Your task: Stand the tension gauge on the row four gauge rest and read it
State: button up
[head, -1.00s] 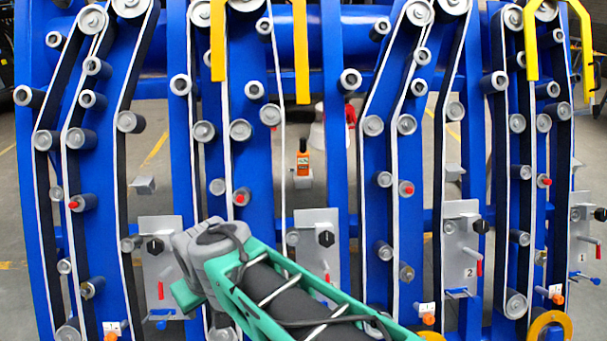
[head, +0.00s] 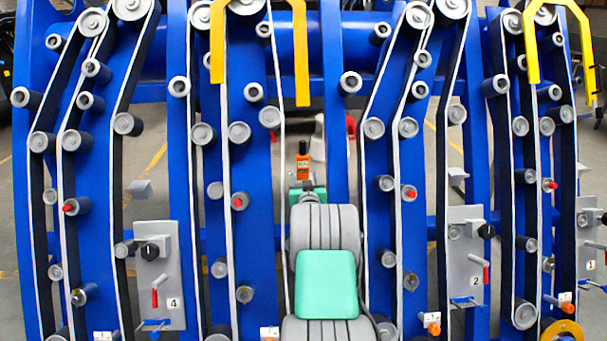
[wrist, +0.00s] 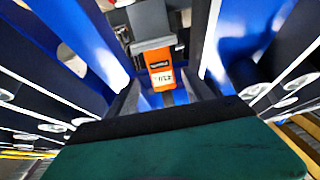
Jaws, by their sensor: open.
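The tension gauge (head: 303,165) is small and orange with a dark upper part. It stands upright in the gap behind the belts, in the middle of the head view. In the wrist view the gauge (wrist: 160,78) shows a pale display; I cannot read its digits surely. My gripper (head: 307,188) is in front of and just below the gauge, largely hidden by my arm. In the wrist view my open gripper (wrist: 165,92) faces the gauge; whether they touch is unclear. The plate marked 4 (head: 160,285) is at left, with a small grey ledge (head: 139,188) above it, apparently the row four rest, empty.
Blue uprights (head: 338,130) and belts with rollers (head: 240,133) stand close on both sides of my arm. Yellow guards (head: 302,60) hang above. Plate 2 (head: 466,255) with a red handle is at right, with another small ledge (head: 457,175) above it.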

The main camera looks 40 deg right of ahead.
aim_at(303, 153)
jog(key=x, duration=0.8)
jog(key=shift+w, duration=0.15)
jog(key=shift+c, duration=0.2)
jog(key=c, duration=1.2)
jog(key=shift+r, duration=0.1)
grip_shut()
jog(key=shift+r, duration=3)
